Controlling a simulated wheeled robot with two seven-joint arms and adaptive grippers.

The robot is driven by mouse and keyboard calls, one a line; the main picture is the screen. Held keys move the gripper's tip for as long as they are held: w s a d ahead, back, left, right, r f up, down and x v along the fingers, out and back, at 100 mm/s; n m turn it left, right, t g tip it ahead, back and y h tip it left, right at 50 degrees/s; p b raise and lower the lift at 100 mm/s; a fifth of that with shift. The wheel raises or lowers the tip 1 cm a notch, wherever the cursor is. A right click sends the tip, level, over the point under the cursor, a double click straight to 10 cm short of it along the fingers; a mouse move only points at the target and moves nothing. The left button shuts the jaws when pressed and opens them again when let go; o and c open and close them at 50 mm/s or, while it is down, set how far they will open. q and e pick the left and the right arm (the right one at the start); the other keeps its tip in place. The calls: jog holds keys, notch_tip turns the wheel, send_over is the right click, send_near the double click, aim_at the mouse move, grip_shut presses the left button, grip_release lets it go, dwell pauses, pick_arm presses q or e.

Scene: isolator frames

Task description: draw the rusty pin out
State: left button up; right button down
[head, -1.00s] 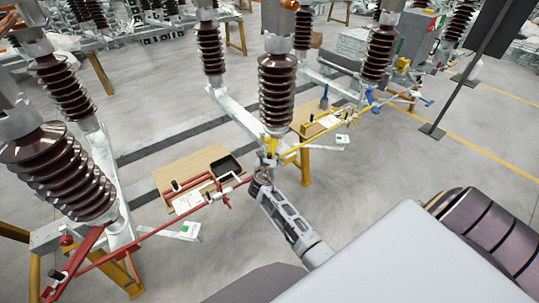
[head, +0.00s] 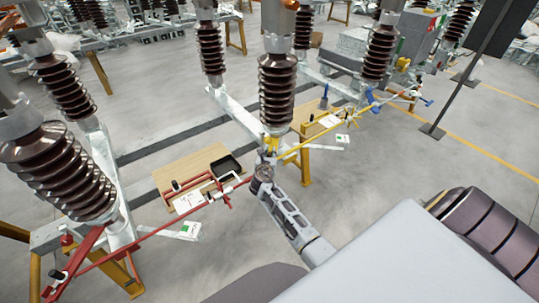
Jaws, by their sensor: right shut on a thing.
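My right gripper (head: 264,174) is at the yellow bracket (head: 271,146) under the middle brown insulator (head: 277,92), where the red and yellow rods come close together. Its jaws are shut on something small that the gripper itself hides. I cannot make out the rusty pin as a separate shape. My left gripper does not show.
A wooden board (head: 171,177) with a black tray (head: 226,167) and papers lies behind the red rod (head: 160,229). The yellow rod (head: 320,130) runs to the right.

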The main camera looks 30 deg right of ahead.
jog(key=shift+r, duration=0.4)
jog(key=shift+r+p, duration=0.7)
jog(key=shift+r, duration=0.1)
jog(key=shift+r, duration=0.2)
jog(key=shift+r, duration=1.75)
jog(key=shift+r, duration=0.2)
